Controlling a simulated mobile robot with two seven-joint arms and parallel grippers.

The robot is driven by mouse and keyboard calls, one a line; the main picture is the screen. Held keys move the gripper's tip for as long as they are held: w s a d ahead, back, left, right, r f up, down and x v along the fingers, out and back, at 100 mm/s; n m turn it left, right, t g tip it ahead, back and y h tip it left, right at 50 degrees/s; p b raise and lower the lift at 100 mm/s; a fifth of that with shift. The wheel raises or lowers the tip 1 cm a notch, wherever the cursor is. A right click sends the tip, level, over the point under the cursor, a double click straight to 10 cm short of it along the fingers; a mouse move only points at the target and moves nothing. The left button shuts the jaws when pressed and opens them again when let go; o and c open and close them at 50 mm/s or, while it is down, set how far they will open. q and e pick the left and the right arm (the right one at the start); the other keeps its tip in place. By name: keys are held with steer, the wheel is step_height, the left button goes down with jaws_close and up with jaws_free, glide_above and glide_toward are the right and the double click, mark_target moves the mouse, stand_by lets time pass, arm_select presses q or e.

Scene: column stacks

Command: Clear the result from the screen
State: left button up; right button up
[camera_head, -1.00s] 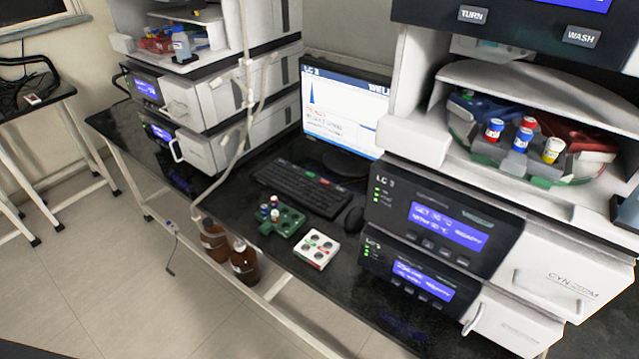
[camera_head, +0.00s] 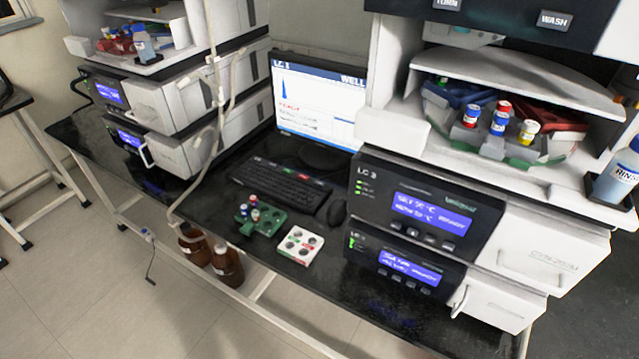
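The monitor screen (camera_head: 312,97) stands at the back of the bench between two instrument stacks. It shows a white page with a blue peak at the left, a line of red text and a blue header reading "LC" and "WELL". Its right edge is hidden by the right stack. A black keyboard (camera_head: 277,187) with a few coloured keys along its upper edge lies in front of the monitor. A black mouse (camera_head: 337,211) lies right of the keyboard. Neither of my grippers is in view.
A green vial rack (camera_head: 266,222) and a white tray (camera_head: 287,243) with round wells sit at the bench's front edge. The right stack (camera_head: 425,212) holds capped vials on its carousel. Brown bottles (camera_head: 228,266) stand below the bench. A hanging tube crosses before the left stack (camera_head: 190,105).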

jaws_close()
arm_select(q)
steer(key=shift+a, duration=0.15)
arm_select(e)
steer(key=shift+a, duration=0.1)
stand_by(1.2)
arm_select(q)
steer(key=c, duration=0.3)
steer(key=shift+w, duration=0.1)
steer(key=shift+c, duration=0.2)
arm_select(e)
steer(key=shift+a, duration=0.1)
